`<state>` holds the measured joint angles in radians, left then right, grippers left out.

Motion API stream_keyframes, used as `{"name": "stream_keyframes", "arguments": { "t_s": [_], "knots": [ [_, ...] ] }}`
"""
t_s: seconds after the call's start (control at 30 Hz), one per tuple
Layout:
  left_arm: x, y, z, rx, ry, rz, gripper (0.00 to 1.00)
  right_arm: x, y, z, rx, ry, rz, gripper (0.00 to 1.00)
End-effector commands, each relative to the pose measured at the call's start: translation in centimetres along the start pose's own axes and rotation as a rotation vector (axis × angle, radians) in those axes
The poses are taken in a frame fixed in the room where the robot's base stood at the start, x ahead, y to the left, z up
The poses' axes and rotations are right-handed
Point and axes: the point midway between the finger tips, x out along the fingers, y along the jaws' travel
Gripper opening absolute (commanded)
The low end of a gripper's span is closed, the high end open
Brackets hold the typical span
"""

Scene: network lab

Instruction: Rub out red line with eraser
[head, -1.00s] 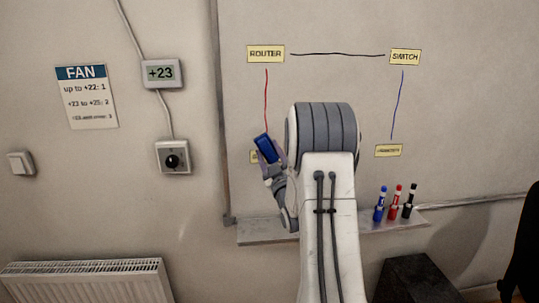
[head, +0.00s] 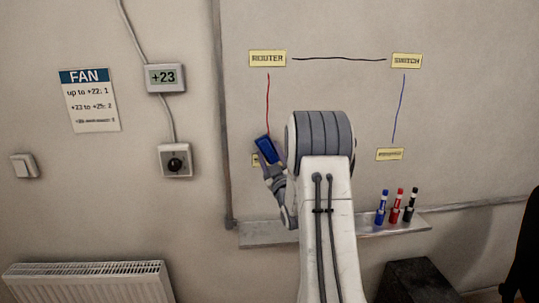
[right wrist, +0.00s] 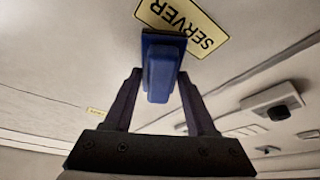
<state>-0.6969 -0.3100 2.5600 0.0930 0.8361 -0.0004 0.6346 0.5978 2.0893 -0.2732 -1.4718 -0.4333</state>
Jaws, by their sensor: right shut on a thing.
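The red line (head: 268,103) runs down the whiteboard (head: 330,105) from the yellow ROUTER label (head: 267,59). Its lower end meets the top of the blue eraser in the head view. My right gripper (head: 268,160) is shut on the eraser (head: 266,149), which is tilted, near the lower end of the line. In the right wrist view the eraser (right wrist: 160,66) sits between the fingers, in front of the yellow SERVER label (right wrist: 194,22). I cannot tell whether the eraser touches the board. My left gripper is not in view.
A black line (head: 340,58) joins ROUTER to the SWITCH label (head: 406,60). A blue line (head: 399,108) runs down from SWITCH. Blue, red and black markers (head: 395,207) stand on the tray (head: 262,235). My right arm hides part of the board.

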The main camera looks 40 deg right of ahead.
Motion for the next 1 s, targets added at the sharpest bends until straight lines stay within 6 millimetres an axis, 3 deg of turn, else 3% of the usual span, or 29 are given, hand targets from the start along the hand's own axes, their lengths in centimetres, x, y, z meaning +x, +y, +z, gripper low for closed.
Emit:
{"name": "stream_keyframes", "arguments": {
  "t_s": [1.0],
  "knots": [
    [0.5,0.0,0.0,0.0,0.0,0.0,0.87,1.7,0.0,0.6,0.0,0.001,0.0,0.0]
  ]
}}
